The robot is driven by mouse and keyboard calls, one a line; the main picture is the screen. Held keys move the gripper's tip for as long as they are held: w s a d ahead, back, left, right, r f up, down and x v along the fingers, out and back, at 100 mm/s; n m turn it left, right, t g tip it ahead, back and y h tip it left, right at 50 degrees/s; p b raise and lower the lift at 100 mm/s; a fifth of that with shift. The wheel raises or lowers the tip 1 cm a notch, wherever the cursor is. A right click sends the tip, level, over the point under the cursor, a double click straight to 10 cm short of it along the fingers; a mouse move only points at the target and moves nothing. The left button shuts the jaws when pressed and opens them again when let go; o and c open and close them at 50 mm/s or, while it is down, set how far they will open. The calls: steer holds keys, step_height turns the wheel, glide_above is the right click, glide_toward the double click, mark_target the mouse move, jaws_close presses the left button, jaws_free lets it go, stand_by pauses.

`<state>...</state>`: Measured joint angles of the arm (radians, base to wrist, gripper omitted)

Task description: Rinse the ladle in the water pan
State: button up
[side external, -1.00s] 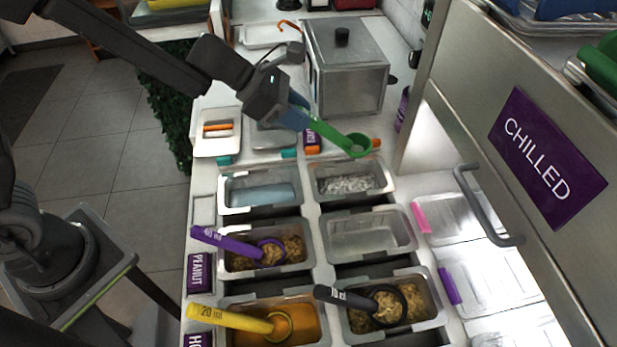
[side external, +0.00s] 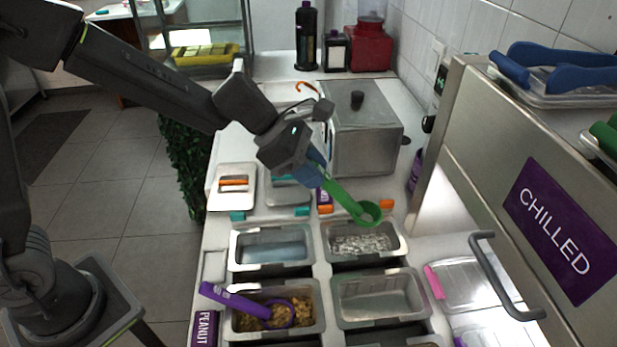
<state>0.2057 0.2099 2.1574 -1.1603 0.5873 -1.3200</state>
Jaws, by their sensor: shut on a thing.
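My gripper (side external: 316,170) is shut on the handle of a green ladle (side external: 345,200). The ladle slants down to the right, its round bowl above the back rim of a pan of pale, glinting pieces (side external: 362,243). The ladle looks clear of the pan, though the exact gap is hard to judge. The pan with bluish, water-like contents (side external: 272,252) stands left of that pan, below and left of my gripper. No ladle is in it.
A pan of brown topping (side external: 305,318) holds a purple ladle (side external: 240,300). An empty-looking pan (side external: 380,300) is beside it. A steel box (side external: 365,130) stands behind the ladle. The chilled cabinet (side external: 480,180) rises at the right. Lidded containers lie behind the pans.

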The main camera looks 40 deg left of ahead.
steer(key=s+a+r+m+g+y, duration=0.1)
steer(key=s+a+r+g+y, duration=0.25)
steer(key=s+a+y, duration=0.45)
steer(key=shift+a+f+h, duration=0.9)
steer(key=shift+a+f, duration=0.7)
steer(key=shift+f, duration=4.9)
steer(key=shift+w+d, duration=0.25)
steer(key=shift+d, duration=0.6)
steer(key=shift+w+d, duration=0.25)
steer(key=shift+d, duration=0.6)
steer(key=shift+w+d, duration=0.25)
steer(key=shift+d, duration=0.6)
steer(key=shift+a, duration=0.15)
